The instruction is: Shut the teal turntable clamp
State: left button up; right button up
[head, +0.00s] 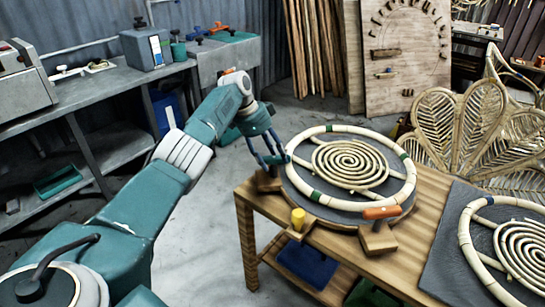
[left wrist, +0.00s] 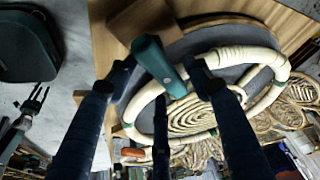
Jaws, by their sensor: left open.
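The teal turntable clamp (left wrist: 152,56) shows in the left wrist view as a teal handle by a brown wooden block (left wrist: 143,22) at the turntable's edge. The handle points towards the camera and appears raised. My left gripper (head: 271,160) is open over this clamp. In the left wrist view its fingers (left wrist: 159,74) are on either side of the handle; I cannot tell whether they touch it.
The turntable (head: 300,180) carries a pale rattan ring (head: 408,186) and a spiral (head: 350,163). An orange-handled clamp (head: 381,212) and a yellow-handled clamp (head: 298,219) stand at its front edge. A second rattan ring (head: 466,240) lies at right. Open floor lies left of the wooden table (head: 243,225).

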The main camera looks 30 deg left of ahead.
pick_arm(q)
jog(key=v, duration=1.2)
jog(key=shift+f, duration=0.1)
